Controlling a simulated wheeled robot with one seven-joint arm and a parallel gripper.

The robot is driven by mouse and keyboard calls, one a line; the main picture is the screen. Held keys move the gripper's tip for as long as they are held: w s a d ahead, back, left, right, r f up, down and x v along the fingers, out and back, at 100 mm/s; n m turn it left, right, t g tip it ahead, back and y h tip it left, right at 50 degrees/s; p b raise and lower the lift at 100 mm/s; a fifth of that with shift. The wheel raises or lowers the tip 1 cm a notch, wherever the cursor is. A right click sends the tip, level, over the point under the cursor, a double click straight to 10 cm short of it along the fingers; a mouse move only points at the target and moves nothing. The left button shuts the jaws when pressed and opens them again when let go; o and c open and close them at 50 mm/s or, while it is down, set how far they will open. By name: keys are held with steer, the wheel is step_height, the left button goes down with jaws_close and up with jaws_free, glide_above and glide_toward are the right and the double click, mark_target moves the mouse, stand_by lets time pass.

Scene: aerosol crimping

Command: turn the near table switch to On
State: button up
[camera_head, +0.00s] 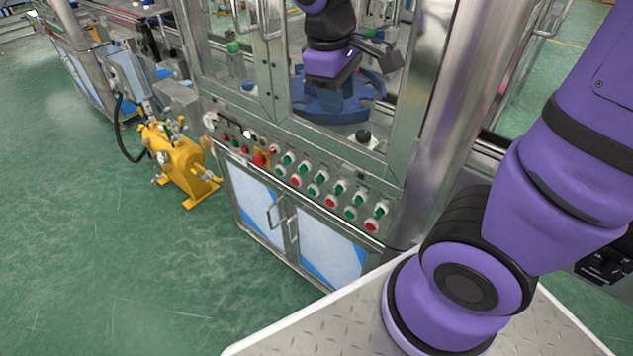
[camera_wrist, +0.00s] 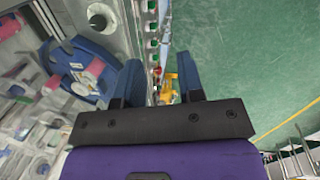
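The control panel (camera_head: 300,175) on the near side of the metal machine carries rows of knobs and buttons in green, red, white and black. A red knob on a yellow plate (camera_head: 261,159) is among them. No label is legible, so I cannot tell which is the named switch or how it is set. My gripper (camera_wrist: 159,74) shows in the wrist view with its two blue fingers apart and nothing between them. In the head view my purple wrist (camera_head: 332,65) hangs in front of the machine's window, above the panel, apart from the controls. The fingertips are not clear there.
A blue round turntable (camera_head: 318,98) is behind the machine's glass. A yellow pump (camera_head: 180,165) stands on the green floor to the left. Cabinet doors with handles (camera_head: 277,212) are under the panel. A metal post (camera_head: 455,110) rises at the right. The floor in front is clear.

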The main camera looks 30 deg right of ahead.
steer(key=w+a+f+n+g+h, duration=0.1)
steer(key=w+a+f+n+h, duration=0.15)
steer(key=f, duration=0.25)
steer(key=w+a+f+n+h, duration=0.1)
steer(key=f+n+h, duration=0.15)
steer(key=f, duration=0.35)
steer(key=w+a+f+n+g+h, duration=0.1)
steer(key=w+a+f+n, duration=0.15)
steer(key=f, duration=0.25)
steer(key=n+t+h, duration=0.9)
steer(key=n, duration=0.6)
glide_toward(317, 181)
steer(key=x, duration=1)
steer(key=shift+f, duration=0.15)
steer(key=shift+a, duration=0.1)
jaws_close()
